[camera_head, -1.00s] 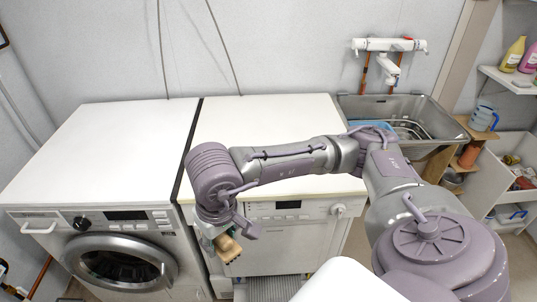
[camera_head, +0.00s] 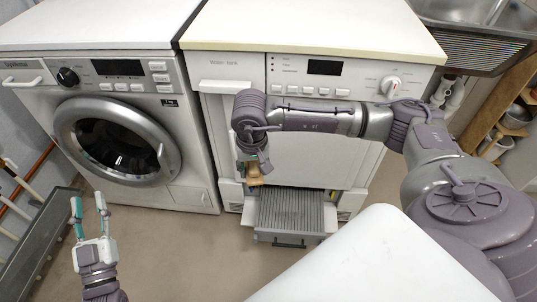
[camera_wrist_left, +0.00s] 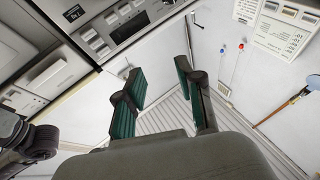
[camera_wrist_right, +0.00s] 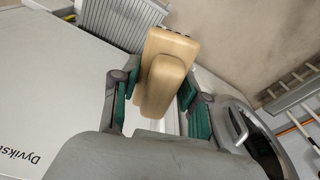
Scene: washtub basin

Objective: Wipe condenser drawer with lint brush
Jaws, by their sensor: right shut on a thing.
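The condenser drawer (camera_head: 292,212), a grey ribbed tray, is pulled out low at the front of the white dryer (camera_head: 300,140). Its ribbed part also shows at the top of the right wrist view (camera_wrist_right: 120,16). My right gripper (camera_head: 254,166) is shut on the lint brush (camera_head: 254,178), a tan wooden block. The brush fills the space between the fingers in the right wrist view (camera_wrist_right: 165,70); its bristles are mostly hidden. Brush and gripper are by the drawer's left back corner; I cannot tell whether they touch. My left gripper (camera_head: 88,204) is open and empty, left of the drawer.
A washing machine (camera_head: 118,140) with a round door stands left of the dryer. A grey trough (camera_head: 35,240) runs along the left. A metal sink (camera_head: 490,18) and wooden shelves (camera_head: 515,115) are at the right. The floor between left gripper and drawer is clear.

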